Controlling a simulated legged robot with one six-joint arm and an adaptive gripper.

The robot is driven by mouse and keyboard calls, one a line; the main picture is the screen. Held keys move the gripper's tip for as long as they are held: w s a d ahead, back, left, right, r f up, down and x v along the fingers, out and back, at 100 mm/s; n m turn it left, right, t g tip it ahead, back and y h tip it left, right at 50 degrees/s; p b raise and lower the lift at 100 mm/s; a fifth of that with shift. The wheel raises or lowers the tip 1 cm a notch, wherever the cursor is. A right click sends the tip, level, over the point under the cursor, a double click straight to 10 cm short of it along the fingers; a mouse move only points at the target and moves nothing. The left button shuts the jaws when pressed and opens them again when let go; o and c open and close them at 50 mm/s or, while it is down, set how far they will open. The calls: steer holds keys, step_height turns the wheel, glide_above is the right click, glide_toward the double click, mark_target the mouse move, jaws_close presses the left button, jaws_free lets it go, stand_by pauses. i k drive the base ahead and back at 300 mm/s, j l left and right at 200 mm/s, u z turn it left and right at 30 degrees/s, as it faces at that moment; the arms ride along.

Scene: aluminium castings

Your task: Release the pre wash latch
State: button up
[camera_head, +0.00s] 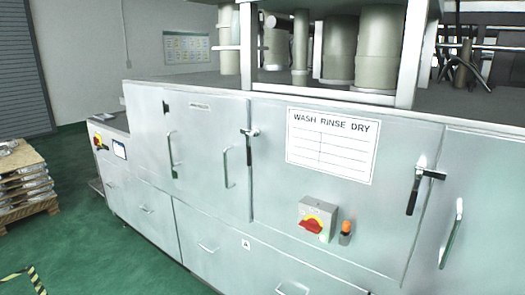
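A large grey-white wash machine (270,190) fills the view, with several doors on its front. One latch (248,146) with a dark lever hangs down at the right edge of the door below a small label (200,106), which is too small to read. A second latch (414,190) with a black lever hangs down farther right, beside another door. Both levers point downward. A dark handle or latch (171,149) sits farther left. I cannot tell which latch is the pre wash one. My gripper is not in view.
Pull handles (226,167) stand out from the doors. A red and yellow switch (317,220) and an orange button (346,228) are under the "WASH RINSE DRY" sign (332,143). A pallet of castings (24,184) stands left. Green floor (90,245) is clear between pallet and machine.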

mark_target(248, 133)
steer(key=i+j, duration=1)
steer(key=j, duration=0.15)
